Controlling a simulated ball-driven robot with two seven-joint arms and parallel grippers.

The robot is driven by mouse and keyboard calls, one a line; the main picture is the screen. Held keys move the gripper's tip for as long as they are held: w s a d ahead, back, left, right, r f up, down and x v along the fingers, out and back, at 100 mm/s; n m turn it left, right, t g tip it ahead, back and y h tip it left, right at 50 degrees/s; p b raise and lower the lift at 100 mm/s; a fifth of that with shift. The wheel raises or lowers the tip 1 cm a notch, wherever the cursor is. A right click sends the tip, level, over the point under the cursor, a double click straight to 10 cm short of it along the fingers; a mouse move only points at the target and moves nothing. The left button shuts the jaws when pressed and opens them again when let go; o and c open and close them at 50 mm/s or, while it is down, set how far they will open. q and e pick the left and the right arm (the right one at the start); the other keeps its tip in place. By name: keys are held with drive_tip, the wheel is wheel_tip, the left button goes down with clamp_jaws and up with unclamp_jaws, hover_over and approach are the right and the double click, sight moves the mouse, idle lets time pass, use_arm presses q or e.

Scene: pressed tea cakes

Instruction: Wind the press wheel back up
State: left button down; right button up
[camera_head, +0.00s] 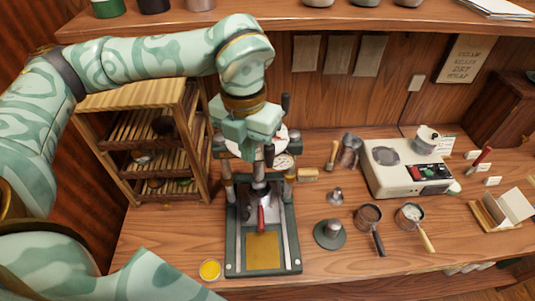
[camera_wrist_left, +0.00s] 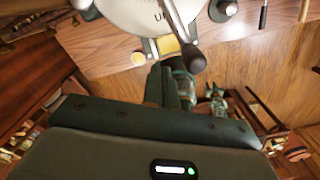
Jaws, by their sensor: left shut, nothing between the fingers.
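The press (camera_head: 235,235) stands on the counter, with a dark frame, pale rails and a brass-coloured plate (camera_head: 262,247) at its front. The wheel also shows in the left wrist view (camera_wrist_left: 135,14), with partly cut-off lettering and a crank ending in a dark knob (camera_wrist_left: 194,60). A dark upright handle (camera_head: 286,103) stands behind the gripper. My left gripper is shut and empty over the wheel; I cannot tell whether it touches. My right gripper is not in view.
A wooden rack (camera_head: 190,140) stands close left of the press. A round gauge (camera_head: 284,161) sits beside the wheel.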

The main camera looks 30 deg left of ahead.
use_arm(q)
drive_tip(key=shift+w+d, duration=0.15)
drive_tip(key=shift+d, duration=0.05)
drive_tip(key=shift+w+d, duration=0.5)
drive_tip(key=shift+w+d, duration=1.15)
drive_tip(key=shift+d, duration=0.2)
drive_tip(key=shift+w+d, duration=0.4)
drive_tip(key=shift+w, duration=0.4)
drive_tip(key=shift+w+d, duration=0.4)
drive_tip(key=shift+w, duration=0.4)
